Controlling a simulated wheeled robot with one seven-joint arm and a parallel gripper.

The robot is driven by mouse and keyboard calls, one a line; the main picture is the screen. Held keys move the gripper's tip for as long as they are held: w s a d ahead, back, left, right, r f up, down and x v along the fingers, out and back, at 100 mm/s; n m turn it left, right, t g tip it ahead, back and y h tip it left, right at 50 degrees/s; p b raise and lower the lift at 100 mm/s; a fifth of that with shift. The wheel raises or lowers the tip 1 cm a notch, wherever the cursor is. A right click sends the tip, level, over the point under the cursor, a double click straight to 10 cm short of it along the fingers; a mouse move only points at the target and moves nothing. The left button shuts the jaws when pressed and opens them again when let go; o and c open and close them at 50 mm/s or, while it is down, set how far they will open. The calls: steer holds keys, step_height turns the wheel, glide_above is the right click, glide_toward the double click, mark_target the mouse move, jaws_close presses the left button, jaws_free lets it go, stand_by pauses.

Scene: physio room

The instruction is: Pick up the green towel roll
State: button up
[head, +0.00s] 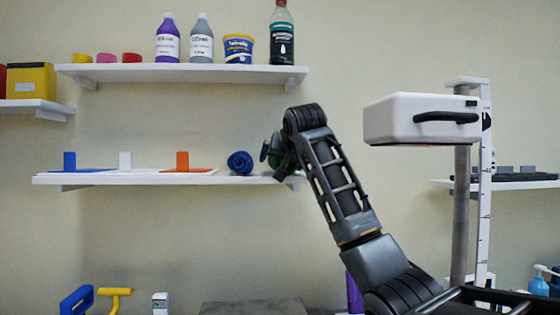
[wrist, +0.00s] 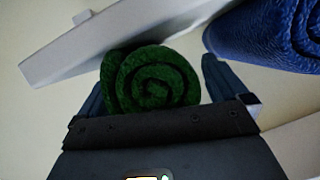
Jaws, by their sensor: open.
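The green towel roll (wrist: 152,82) shows its spiral end in the wrist view, between the two fingers of my gripper (wrist: 155,72). My gripper is open around it, with a gap at the right finger; whether the left finger touches it I cannot tell. In the head view my gripper (head: 272,152) is at the right end of the middle shelf (head: 130,180), and the green roll is mostly hidden behind it. A blue towel roll (head: 240,162) lies just to the left on this shelf; it also shows at the upper right of the wrist view (wrist: 265,35).
Blue, white and orange items (head: 182,162) stand further left on the middle shelf. The upper shelf (head: 180,74) holds bottles and tubs above my gripper. A white box on a scale column (head: 422,118) stands right of my arm.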

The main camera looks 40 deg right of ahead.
steer(key=shift+c, duration=0.5)
steer(key=c, duration=0.9)
